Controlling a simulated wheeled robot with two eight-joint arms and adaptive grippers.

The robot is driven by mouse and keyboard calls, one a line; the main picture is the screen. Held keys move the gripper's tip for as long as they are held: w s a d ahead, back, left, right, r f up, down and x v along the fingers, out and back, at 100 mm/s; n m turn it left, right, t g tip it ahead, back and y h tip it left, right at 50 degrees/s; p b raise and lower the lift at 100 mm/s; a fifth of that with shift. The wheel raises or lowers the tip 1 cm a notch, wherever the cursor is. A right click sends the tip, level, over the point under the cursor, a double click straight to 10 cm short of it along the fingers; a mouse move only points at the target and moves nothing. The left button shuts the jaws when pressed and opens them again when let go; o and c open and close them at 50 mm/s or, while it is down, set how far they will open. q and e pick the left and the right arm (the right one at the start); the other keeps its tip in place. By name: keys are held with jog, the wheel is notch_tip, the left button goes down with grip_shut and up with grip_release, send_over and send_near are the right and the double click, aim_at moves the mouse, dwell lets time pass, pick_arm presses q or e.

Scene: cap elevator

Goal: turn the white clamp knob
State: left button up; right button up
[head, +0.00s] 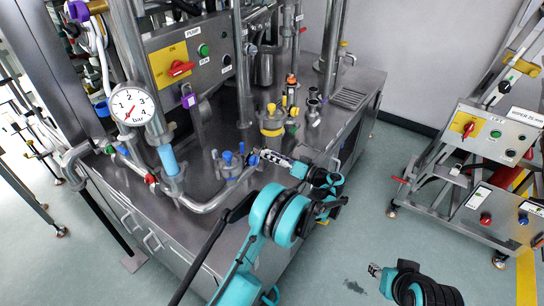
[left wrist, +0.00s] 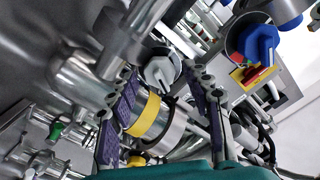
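A pale grey-white knob (left wrist: 160,73) shows in the left wrist view, with a metal clamp and pipe fittings around it. My left gripper (left wrist: 163,80) is open there, its two purple-padded fingers on either side of the knob in the picture. I cannot tell whether either finger touches it. In the head view the left gripper (head: 268,156) is low over the steel bench, beside the blue-capped fittings; I cannot make out the white knob there. My right gripper (head: 375,270) is at the lower right, over the floor, too small to tell its opening.
A yellow-banded cylinder (left wrist: 146,114) lies between the fingers in the wrist picture. Blue-capped fittings (head: 230,160) and a curved pipe (head: 215,202) are left of the left gripper. A gauge (head: 132,104) stands farther left. A control-panel stand (head: 490,135) is at right, with open floor between.

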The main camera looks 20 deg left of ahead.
pick_arm(q)
jog(key=v, duration=1.2)
dwell(0.4)
